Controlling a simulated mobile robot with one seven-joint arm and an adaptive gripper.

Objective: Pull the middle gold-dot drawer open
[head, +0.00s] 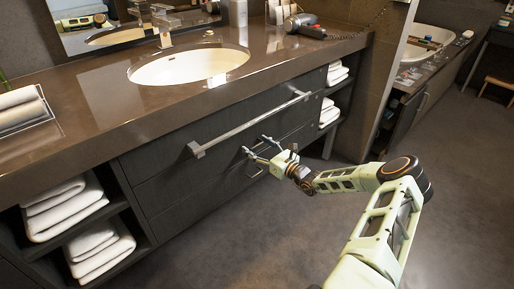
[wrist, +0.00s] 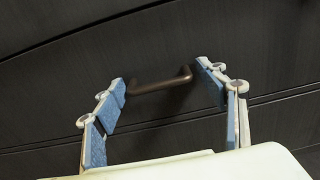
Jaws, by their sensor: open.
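The vanity's dark drawer fronts (head: 185,205) lie below the sink, with thin seams between them. In the wrist view, a dark bronze bar handle (wrist: 160,82) stands out from a dark drawer front (wrist: 60,75). My gripper (head: 256,144) is at the drawer fronts, below the towel bar; it also shows in the wrist view (wrist: 161,75). Its blue-padded fingers are spread wide, one near each end of the handle. I cannot tell whether they touch it. No gold dot can be made out, and the drawer fronts look closed.
A long metal towel bar (head: 250,122) juts out just above my gripper. Open shelves with folded towels (head: 62,207) flank the drawers. The brown countertop (head: 100,105) overhangs them. The grey floor (head: 240,245) in front is clear apart from my arm.

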